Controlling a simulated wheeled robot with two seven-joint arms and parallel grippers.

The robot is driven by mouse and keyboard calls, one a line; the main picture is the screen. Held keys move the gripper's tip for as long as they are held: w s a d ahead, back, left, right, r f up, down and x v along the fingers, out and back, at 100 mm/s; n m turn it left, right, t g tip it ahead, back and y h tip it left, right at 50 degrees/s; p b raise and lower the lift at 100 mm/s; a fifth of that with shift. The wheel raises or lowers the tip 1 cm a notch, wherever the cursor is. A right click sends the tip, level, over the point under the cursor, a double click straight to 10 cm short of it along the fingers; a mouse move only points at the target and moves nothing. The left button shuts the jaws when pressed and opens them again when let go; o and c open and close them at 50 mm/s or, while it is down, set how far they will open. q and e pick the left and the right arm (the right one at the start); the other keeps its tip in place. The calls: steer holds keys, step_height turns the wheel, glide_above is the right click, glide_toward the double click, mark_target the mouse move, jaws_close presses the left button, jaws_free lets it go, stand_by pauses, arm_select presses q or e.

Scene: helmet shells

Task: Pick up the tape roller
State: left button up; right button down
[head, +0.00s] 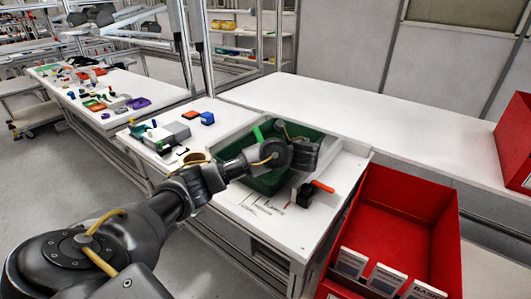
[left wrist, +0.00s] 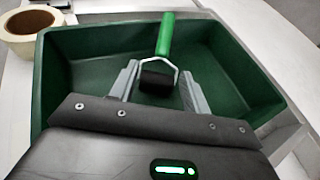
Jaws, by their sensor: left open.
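The tape roller, with a green handle (left wrist: 165,35) and a black roller head (left wrist: 157,78) on a wire frame, is in the green tray (left wrist: 85,55). In the head view its green handle (head: 258,133) shows at the tray's left, beside my arm. My left gripper (left wrist: 158,82) is open over the tray. In the left wrist view its two grey fingers stand on either side of the black roller head; I cannot tell whether they touch it or how far below them it lies. In the head view my left arm hides the fingertips and part of the tray. My right gripper is not in view.
A tape roll (left wrist: 33,30) stands beside the tray. A black tool with an orange-red handle (head: 322,186) lies on the table in front of the tray. A red bin (head: 385,215) stands at right. Small boxes (head: 172,132) lie at left. The back table (head: 330,105) is clear.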

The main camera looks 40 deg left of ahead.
arm_select(q)
steer(key=shift+w+f, duration=0.25)
steer(key=shift+f, duration=0.45)
steer(key=shift+a, duration=0.25)
steer(key=b+x, duration=0.1)
steer(key=x, duration=0.4)
steer(key=shift+w, duration=0.1)
steer(key=shift+r+x, duration=0.2)
steer(key=shift+x, duration=1)
steer(key=shift+r+x, duration=0.2)
steer(key=shift+x, duration=1)
steer(key=shift+w+a+f, duration=0.1)
steer(key=shift+w+a, duration=0.05)
steer(key=shift+a, duration=0.1)
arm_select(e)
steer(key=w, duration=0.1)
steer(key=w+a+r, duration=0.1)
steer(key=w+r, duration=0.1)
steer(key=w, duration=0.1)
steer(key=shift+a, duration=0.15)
arm_select(q)
steer(key=shift+c, duration=0.5)
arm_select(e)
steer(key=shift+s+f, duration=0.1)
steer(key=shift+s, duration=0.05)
